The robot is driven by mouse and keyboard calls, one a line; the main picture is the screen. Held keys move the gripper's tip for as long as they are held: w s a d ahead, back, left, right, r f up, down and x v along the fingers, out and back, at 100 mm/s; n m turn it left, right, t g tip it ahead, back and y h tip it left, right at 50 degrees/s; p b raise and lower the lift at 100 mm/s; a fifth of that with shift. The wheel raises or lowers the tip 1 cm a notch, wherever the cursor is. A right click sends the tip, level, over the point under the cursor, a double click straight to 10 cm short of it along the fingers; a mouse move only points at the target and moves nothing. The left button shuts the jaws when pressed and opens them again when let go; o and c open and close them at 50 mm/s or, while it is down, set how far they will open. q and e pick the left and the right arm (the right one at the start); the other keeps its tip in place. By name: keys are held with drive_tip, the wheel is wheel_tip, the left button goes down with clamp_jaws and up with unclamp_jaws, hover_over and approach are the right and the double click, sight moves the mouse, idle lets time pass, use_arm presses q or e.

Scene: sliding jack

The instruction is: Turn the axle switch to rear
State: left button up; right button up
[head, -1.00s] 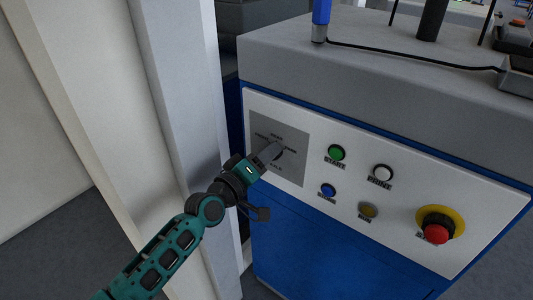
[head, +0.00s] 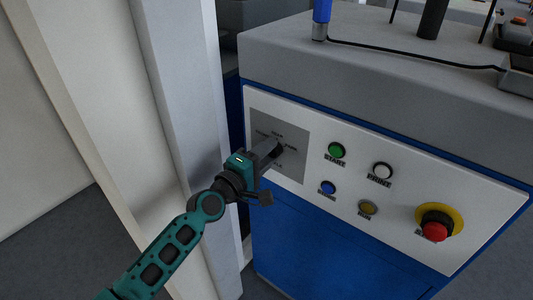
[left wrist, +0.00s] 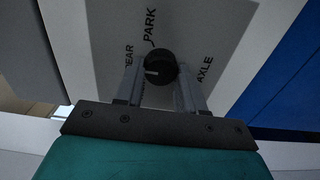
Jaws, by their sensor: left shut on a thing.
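The axle switch is a black round knob (left wrist: 161,66) on a grey label plate (head: 297,165) at the left of the white control panel. In the left wrist view, PARK, AXLE and a partly hidden label that seems to read REAR surround it. A white mark on the knob points left in that view, toward the side of the REAR label. My left gripper (head: 271,151) is shut on the knob, with one finger on each side, as the left wrist view (left wrist: 160,84) shows. In the head view the gripper mostly hides the knob. My right gripper is not in view.
Right of the switch are a green button (head: 336,150), a white button (head: 382,170), a blue button (head: 327,188), a yellowish button (head: 367,208) and a red emergency stop (head: 435,231).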

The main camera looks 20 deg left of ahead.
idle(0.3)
use_arm(q)
drive_tip(key=o, duration=1)
drive_tip(key=shift+o, duration=0.2)
drive_tip(key=b+v, duration=0.1)
drive_tip(key=v, duration=1.2)
drive_tip(key=shift+d, duration=0.1)
drive_tip(key=s+d+f+m+g+y, duration=0.1)
drive_tip(key=s+f+m+g+y, duration=0.1)
drive_tip(key=s+f+m, duration=0.4)
drive_tip(key=s+d+f+m+g+y, duration=0.1)
drive_tip(key=s+f+m+g, duration=0.3)
drive_tip(key=f+m, duration=0.6)
wheel_tip(320, 180, down, 3)
drive_tip(key=shift+s+d+r+m+y, duration=0.15)
drive_tip(key=shift+s+d+m+y, duration=0.35)
drive_tip(key=shift+s, duration=0.6)
